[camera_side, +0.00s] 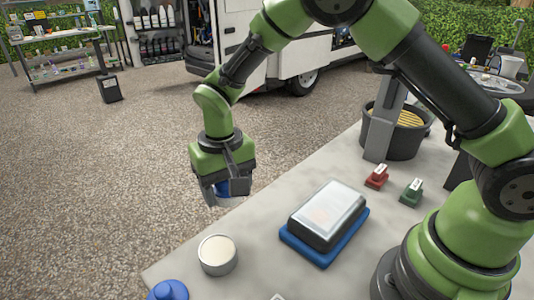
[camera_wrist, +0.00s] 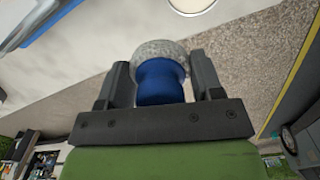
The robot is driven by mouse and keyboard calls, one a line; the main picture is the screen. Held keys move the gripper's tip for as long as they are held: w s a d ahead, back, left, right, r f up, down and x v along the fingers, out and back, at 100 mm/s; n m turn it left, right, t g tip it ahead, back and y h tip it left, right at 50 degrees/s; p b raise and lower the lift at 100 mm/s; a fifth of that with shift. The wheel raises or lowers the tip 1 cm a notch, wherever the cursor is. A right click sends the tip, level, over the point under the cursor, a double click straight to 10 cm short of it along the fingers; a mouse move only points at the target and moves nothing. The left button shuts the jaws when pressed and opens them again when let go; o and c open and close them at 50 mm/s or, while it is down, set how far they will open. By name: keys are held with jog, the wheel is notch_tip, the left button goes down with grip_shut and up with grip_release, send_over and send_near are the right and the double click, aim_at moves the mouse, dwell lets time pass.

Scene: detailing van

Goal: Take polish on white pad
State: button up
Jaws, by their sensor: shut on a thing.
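My gripper (camera_side: 224,192) is shut on a blue round handle (camera_wrist: 160,84), held over the table's left edge. A whitish-grey fuzzy round pad (camera_wrist: 160,49) sits on the handle's far end in the wrist view. In the side view only a bit of the blue handle (camera_side: 223,188) shows between the fingers, and the pad is hidden. A round tin with a pale cream top (camera_side: 217,248), likely the polish, stands on the table below and in front of my gripper, apart from it. Its pale round top also shows at the top edge of the wrist view (camera_wrist: 190,4).
A blue knobbed thing (camera_side: 168,291) is at the front edge. Red (camera_side: 376,177) and green (camera_side: 411,192) labelled blocks and a black bucket (camera_side: 405,137) stand farther back. The tabletop (camera_side: 258,238) is partly clear.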

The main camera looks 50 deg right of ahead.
send_over(217, 249)
jog(key=shift+d, duration=0.15)
jog(key=shift+s+f, duration=0.1)
jog(key=shift+f, duration=2.85)
jog(key=shift+f, duration=0.6)
jog(key=shift+r, duration=0.15)
jog(key=shift+r, duration=3.45)
